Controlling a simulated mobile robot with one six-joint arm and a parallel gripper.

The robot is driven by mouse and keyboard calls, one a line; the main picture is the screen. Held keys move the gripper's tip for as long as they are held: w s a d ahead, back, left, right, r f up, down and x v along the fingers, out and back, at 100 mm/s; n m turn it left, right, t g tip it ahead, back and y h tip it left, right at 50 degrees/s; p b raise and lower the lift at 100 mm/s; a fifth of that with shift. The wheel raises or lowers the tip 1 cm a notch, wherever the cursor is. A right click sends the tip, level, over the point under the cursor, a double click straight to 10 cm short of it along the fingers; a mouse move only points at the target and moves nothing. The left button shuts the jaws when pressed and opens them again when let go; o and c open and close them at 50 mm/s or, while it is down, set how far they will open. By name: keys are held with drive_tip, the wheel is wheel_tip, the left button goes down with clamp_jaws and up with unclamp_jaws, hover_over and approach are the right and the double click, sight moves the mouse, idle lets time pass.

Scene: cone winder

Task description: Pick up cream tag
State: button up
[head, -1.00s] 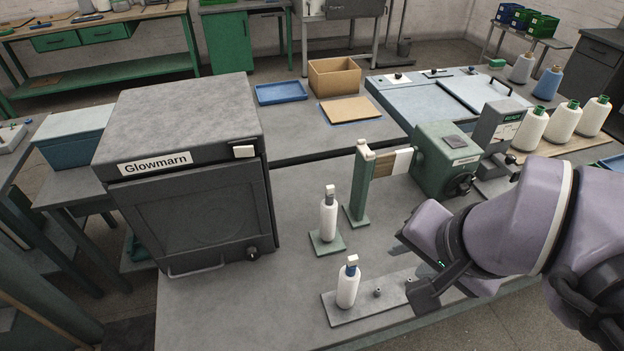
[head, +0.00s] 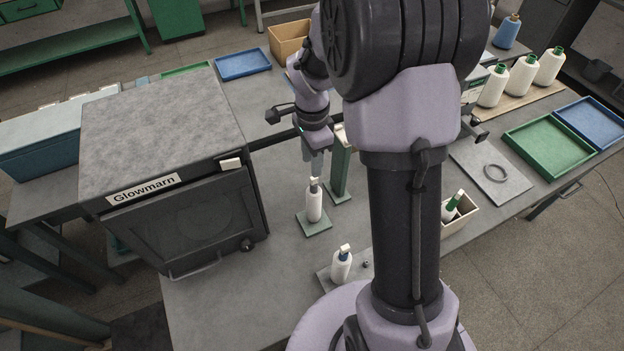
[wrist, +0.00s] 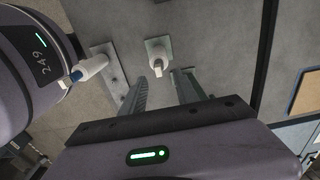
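A small pale cream tag (head: 314,181) sits on top of a white cone (head: 314,206) that stands upright on a green base plate (head: 315,226). In the wrist view this tag (wrist: 158,68) appears between my two fingers, a little beyond the tips. My gripper (head: 312,166) points down just above the tag. In the wrist view my gripper (wrist: 161,80) is open and empty, and a gap seems to remain around the tag. Another white cone (head: 340,267) with a blue neck carries a pale tag (head: 345,247) on a grey plate at the front.
A green post (head: 340,168) stands close right of the gripper. The dark Glowmarn box (head: 165,180) is on the left. A third tagged cone (head: 452,205) leans in a small box (head: 466,222). My arm hides the bench behind it.

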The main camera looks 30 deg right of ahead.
sight(314, 180)
drive_tip(key=f, duration=0.3)
drive_tip(key=f+b, duration=0.1)
drive_tip(key=shift+s+f, duration=0.25)
drive_tip(key=shift+f, duration=0.15)
drive_tip(key=shift+w+f, duration=0.1)
drive_tip(key=shift+f, duration=0.2)
clamp_jaws()
